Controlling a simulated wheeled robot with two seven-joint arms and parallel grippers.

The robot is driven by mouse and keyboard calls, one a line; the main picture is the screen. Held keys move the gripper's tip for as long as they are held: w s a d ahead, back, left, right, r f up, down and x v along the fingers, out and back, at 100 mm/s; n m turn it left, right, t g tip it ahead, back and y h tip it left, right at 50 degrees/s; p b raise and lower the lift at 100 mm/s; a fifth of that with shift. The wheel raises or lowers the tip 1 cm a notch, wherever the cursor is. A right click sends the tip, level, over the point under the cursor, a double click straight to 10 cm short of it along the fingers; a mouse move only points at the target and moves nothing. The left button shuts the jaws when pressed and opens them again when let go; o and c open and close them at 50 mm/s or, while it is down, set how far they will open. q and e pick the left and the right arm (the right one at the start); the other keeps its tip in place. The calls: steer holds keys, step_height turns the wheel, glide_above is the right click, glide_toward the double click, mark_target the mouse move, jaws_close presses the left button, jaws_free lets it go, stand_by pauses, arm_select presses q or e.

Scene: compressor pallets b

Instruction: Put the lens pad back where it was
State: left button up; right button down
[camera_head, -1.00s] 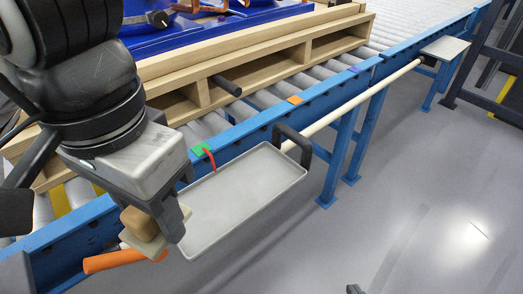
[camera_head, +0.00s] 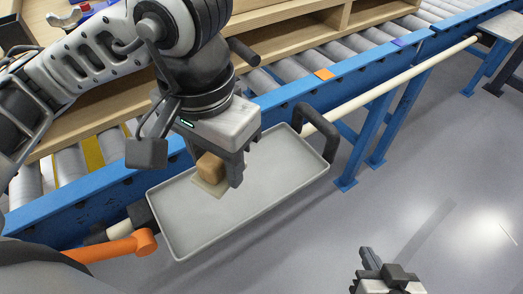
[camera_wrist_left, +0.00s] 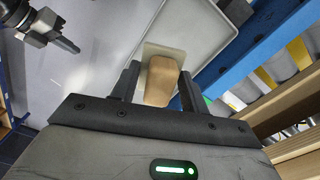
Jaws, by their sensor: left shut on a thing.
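The lens pad, a tan block (camera_head: 210,167) on a thin cream plate, is held in my left gripper (camera_head: 216,168). It is over the left-middle part of the grey tray (camera_head: 270,165); I cannot tell whether it touches the tray floor. In the left wrist view the tan block (camera_wrist_left: 161,80) sits between the two dark fingers, with the cream plate beyond it over the tray's edge area. My right gripper (camera_head: 372,262) is low at the bottom right, away from the tray; its finger gap is unclear.
The tray hangs beside the blue conveyor rail (camera_head: 290,92), with a black handle (camera_head: 325,140) at its right end. An orange bar (camera_head: 110,248) lies to its left. A wooden pallet (camera_head: 290,35) is behind on rollers. The tray's right part is clear.

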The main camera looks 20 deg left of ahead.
arm_select(q)
steer(key=w+d+f, duration=0.2)
steer(key=w, duration=0.2)
glide_above(261, 175)
steer(key=f, duration=0.5)
steer(key=shift+s+a+f, duration=0.1)
steer(key=shift+s+f, duration=0.2)
steer(key=f, duration=0.2)
steer(key=f+p, duration=0.1)
steer(key=shift+w+f, duration=0.1)
steer(key=shift+w, duration=0.15)
steer(key=shift+f, duration=0.35)
steer(key=shift+f, duration=0.15)
steer(key=o, duration=0.9)
step_height(261, 175, up, 12)
steer(key=shift+r, duration=0.25)
